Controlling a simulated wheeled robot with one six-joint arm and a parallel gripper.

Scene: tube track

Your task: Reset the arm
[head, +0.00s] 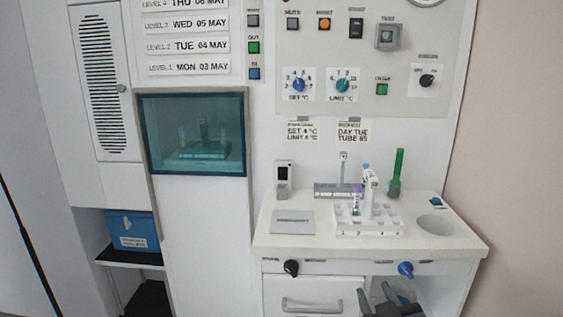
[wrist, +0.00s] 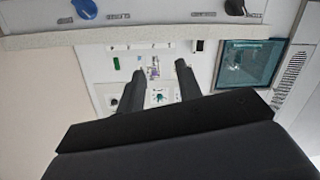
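My gripper (head: 388,297) shows as dark parts at the bottom right of the head view, in front of the lower opening of the counter unit. In the wrist view its two dark fingers (wrist: 158,82) are spread apart, with nothing held between them. The wrist picture looks turned over, with the counter's edge (wrist: 150,36) across the top. The white tube rack (head: 368,219) stands on the counter above my gripper in the head view, with a purple-capped tube and a blue-capped tube at it.
The counter (head: 330,246) has a black knob (head: 290,267) and a blue knob (head: 405,269) on its front. A green tube (head: 397,172) stands upright at the back. A glass-fronted chamber (head: 196,133) is at left, above a blue box (head: 132,230).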

